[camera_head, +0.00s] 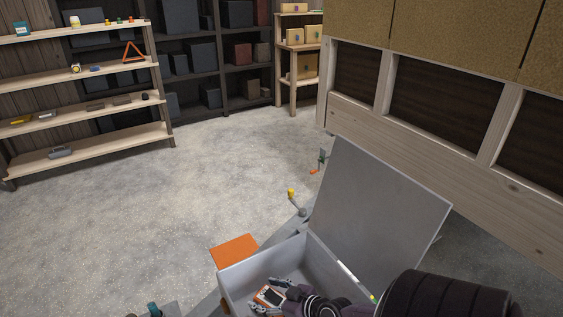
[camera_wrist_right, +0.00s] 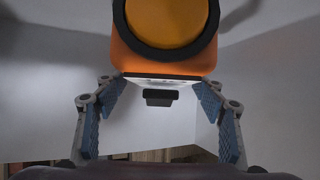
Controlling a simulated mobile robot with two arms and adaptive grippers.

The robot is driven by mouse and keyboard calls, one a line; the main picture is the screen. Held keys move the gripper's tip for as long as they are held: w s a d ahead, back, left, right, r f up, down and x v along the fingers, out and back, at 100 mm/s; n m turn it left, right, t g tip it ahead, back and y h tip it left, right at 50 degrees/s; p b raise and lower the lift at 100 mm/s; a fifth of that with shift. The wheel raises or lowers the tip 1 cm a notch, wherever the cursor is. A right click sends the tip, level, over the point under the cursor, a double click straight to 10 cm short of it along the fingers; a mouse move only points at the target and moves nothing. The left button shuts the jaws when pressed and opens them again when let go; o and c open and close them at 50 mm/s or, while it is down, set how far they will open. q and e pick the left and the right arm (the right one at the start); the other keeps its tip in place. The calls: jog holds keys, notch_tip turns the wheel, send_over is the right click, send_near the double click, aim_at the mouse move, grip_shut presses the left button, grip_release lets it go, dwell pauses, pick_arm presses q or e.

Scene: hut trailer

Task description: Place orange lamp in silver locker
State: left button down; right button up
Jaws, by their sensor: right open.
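The silver locker (camera_head: 381,205) stands at the lower middle of the head view with its lid raised. My right gripper (camera_head: 283,294) reaches down inside it. In the right wrist view my right gripper (camera_wrist_right: 161,98) is open, its blue-padded fingers spread apart. The orange lamp (camera_wrist_right: 206,50), with a yellow lens and a black ring, lies just beyond the fingertips, against the pale walls. In the head view an orange and white part of the lamp (camera_head: 266,296) shows by the fingers inside the locker; the rest is hidden. My left gripper is not in view.
An orange flat-topped item (camera_head: 235,250) is beside the locker's left wall. Small items, one yellow-topped (camera_head: 291,192), stand behind it. A wooden shelf (camera_head: 95,107) with small objects is at the back left. The grey floor between is clear.

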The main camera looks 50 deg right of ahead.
jog(key=p+v, duration=0.1)
jog(key=v, duration=0.7)
jog(key=shift+s+r, duration=0.15)
jog(key=shift+s, duration=0.2)
jog(key=shift+s+d+r, duration=0.1)
jog(key=shift+s+r, duration=0.15)
jog(key=shift+s, duration=0.1)
